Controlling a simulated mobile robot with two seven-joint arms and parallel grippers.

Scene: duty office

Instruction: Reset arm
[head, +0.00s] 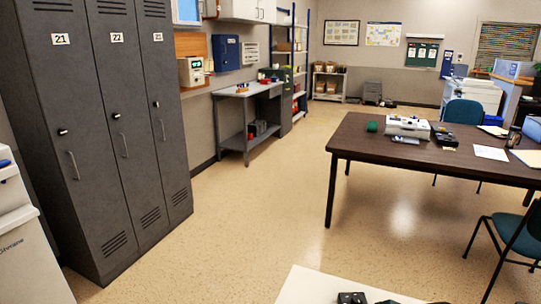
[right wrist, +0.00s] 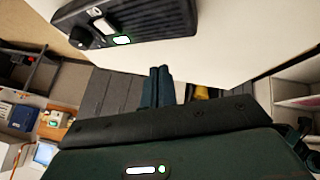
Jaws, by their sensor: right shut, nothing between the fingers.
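My right gripper (right wrist: 157,88) shows in the right wrist view, with its two dark fingers together and nothing between them. Its dark body fills the bottom of that view. A black device (right wrist: 135,27) with a dial and a lit green-white patch is at the top of that view, beyond the fingers and against a white surface. Neither gripper shows in the head view. My left gripper is in no view.
In the head view, a white tabletop (head: 335,287) with a small black object (head: 352,298) is at the bottom edge. Grey lockers (head: 115,120) stand at left. A brown table (head: 370,150) stands at right with chairs. The floor between is clear.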

